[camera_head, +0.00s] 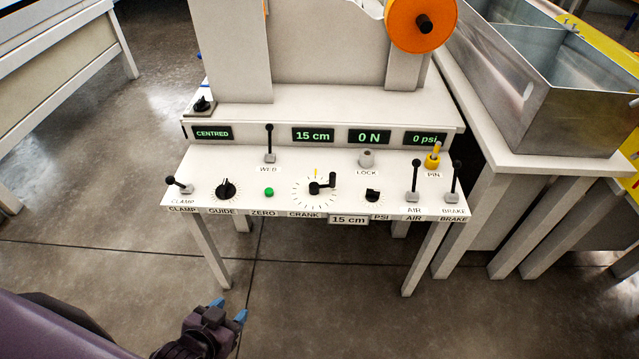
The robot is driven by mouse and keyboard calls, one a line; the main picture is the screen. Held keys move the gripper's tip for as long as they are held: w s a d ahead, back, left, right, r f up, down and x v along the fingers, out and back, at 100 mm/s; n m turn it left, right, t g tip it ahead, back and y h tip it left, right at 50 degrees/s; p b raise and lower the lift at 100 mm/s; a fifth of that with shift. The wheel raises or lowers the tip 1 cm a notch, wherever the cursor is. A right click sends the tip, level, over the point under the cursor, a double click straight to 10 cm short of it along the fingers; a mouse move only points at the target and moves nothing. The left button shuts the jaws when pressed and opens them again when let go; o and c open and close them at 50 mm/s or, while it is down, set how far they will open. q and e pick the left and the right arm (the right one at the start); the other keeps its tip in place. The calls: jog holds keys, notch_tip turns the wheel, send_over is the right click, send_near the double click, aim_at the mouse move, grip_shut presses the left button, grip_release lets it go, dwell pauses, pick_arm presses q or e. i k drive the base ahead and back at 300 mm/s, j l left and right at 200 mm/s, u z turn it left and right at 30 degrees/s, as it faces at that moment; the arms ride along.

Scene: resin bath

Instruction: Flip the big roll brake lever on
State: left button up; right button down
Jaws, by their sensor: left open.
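The brake lever (454,181) is a black-knobbed stick on a grey base at the right front corner of the white control panel (300,170), above the label BRAKE. It stands nearly upright, leaning slightly right. The similar air lever (414,182) stands just left of it. My left gripper (229,310), dark with blue fingertips, is low at the bottom of the view, in front of the panel. It is open and empty, well apart from the lever. My right gripper is not in view.
The panel also carries the clamp lever (179,185), web lever (269,143), crank (322,184), several knobs and a yellow pin (433,157). Displays read CENTRED, 15 cm, 0 N and 0 psi. A metal bath (580,110) stands at right. The floor before the panel is clear.

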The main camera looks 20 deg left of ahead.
aim_at(457, 165)
jog(key=l+u, duration=0.15)
jog(key=u, duration=0.3)
jog(key=i+l+u, duration=0.1)
jog(key=u, duration=0.4)
jog(key=l+u, duration=0.25)
jog(key=u, duration=0.2)
jog(key=l+u, duration=0.25)
jog(key=l, duration=0.15)
jog(key=k+l+u, duration=0.15)
jog(key=l+u, duration=0.15)
jog(key=k+l, duration=0.1)
jog(key=l, duration=0.25)
jog(key=k+l+u, duration=0.1)
jog(key=l, duration=0.25)
jog(key=k+l, duration=0.1)
jog(key=l, duration=0.25)
jog(key=k+l+u, duration=0.1)
jog(key=l, duration=0.25)
jog(key=k+l, duration=0.15)
jog(key=l, duration=0.15)
